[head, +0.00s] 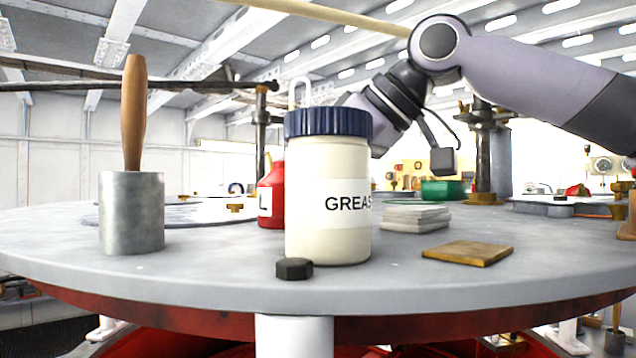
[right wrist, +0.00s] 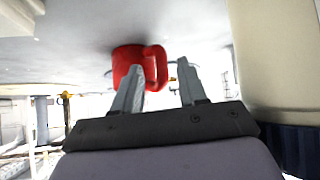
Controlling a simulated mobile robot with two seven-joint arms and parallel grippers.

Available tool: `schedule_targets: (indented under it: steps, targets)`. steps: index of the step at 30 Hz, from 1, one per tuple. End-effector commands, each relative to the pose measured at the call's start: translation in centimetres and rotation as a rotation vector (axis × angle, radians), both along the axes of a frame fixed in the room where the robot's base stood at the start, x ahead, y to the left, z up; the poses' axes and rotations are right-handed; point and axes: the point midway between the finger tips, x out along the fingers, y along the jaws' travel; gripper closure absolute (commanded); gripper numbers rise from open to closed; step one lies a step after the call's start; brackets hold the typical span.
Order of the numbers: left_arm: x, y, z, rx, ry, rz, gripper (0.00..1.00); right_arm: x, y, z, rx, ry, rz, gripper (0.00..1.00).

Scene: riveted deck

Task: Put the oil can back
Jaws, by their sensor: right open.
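The red oil can (head: 270,194) stands on the round grey table behind the grease jar (head: 330,205), which hides its right part. Only a white label with an "L" shows in the head view. In the upside-down right wrist view, a red body with a loop handle, seemingly the can (right wrist: 128,62), is beyond my right fingertips. My right gripper (right wrist: 158,78) is open, with its fingers apart and pointing toward the red body. One finger overlaps it in the picture; I cannot tell whether they touch. In the head view the jar hides the right fingers. My left gripper is not in view.
The grease jar, with its blue lid, is close beside my right gripper in the wrist view (right wrist: 275,60). A wooden-handled mallet (head: 132,210) stands at left. A black hex nut (head: 294,268), brass plate (head: 467,253), grey pads (head: 415,217) and green box (head: 442,190) lie around.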

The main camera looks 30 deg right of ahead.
Motion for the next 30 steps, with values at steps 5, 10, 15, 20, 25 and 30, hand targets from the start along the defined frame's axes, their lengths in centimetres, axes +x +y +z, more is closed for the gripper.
schedule_targets:
  steps: [5,10,15,20,25,30]
  targets:
    - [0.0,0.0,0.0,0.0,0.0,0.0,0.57,-2.3,-1.2,2.5,0.005,-0.007,0.0,0.58]
    - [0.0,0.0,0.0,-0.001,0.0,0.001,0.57,-4.7,-2.4,5.0,0.003,-0.006,0.0,0.58]
    - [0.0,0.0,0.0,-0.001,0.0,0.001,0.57,-6.4,-3.3,6.8,0.002,-0.003,0.0,0.58]
    - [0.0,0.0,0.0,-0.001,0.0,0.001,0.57,-7.1,-3.7,7.5,0.001,-0.002,0.002,0.58]
    - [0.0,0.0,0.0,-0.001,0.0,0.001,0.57,-7.2,-3.7,7.6,0.0,-0.001,0.002,0.58]
    - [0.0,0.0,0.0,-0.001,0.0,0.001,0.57,-7.2,-3.7,7.5,0.0,-0.001,0.001,0.58]
